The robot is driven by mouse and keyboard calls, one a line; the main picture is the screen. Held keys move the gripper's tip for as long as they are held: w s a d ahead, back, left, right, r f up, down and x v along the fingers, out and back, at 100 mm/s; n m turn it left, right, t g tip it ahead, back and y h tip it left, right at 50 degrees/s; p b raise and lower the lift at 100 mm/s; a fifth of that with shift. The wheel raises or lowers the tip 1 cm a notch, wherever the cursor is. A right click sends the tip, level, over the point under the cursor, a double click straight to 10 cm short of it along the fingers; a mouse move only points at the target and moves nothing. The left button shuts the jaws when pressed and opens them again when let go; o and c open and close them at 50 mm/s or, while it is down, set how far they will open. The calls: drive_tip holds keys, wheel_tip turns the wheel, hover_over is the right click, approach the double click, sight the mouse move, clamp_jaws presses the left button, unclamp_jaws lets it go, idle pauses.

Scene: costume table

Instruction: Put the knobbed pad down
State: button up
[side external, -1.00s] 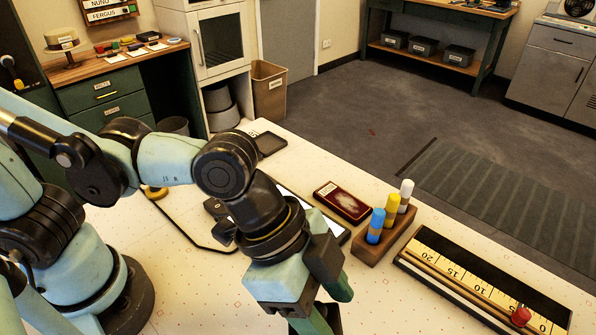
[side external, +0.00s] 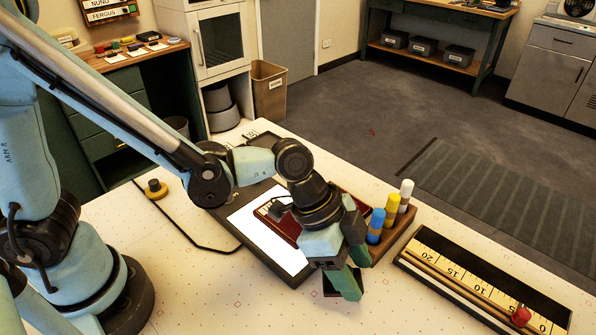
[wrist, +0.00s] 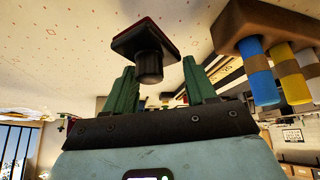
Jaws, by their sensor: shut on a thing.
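My gripper (side external: 345,285) is at the near right of the light panel, its green fingers pointing down toward the white tabletop. It is shut on the knobbed pad, a dark flat block with a reddish edge, partly hidden by the fingers in the side view (side external: 328,287). In the wrist view, the pad (wrist: 148,40) shows with its round black knob between the two green fingers (wrist: 158,85). I cannot tell whether the pad touches the table.
A lit white panel (side external: 262,222) lies left of my gripper, with a dark red case (side external: 287,228) partly hidden behind my wrist. A wooden block (side external: 396,238) with blue, yellow and white pegs and a ruled tray (side external: 462,290) stand right. Bare tabletop lies in front.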

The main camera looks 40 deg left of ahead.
drive_tip(key=shift+f, duration=2)
drive_tip(key=shift+f, duration=0.1)
drive_tip(key=o, duration=1.2)
drive_tip(key=v, duration=1.2)
drive_tip(key=a+r+n+t+y, duration=0.1)
drive_tip(key=a+n+y, duration=0.1)
drive_tip(key=a+n, duration=0.2)
drive_tip(key=a+n+t+y, duration=0.2)
drive_tip(key=a+n, duration=0.3)
drive_tip(key=a, duration=0.4)
drive_tip(key=a+r+n+t+y, duration=0.1)
drive_tip(key=a+n+t+y, duration=0.1)
drive_tip(key=a+n, duration=0.2)
drive_tip(key=shift+w+a+r+n, duration=0.15)
drive_tip(key=shift+a+n, duration=0.05)
drive_tip(key=shift+a, duration=0.7)
drive_tip(key=shift+w+a+r+n, duration=0.15)
drive_tip(key=shift+w+a+n, duration=0.05)
drive_tip(key=shift+a, duration=0.65)
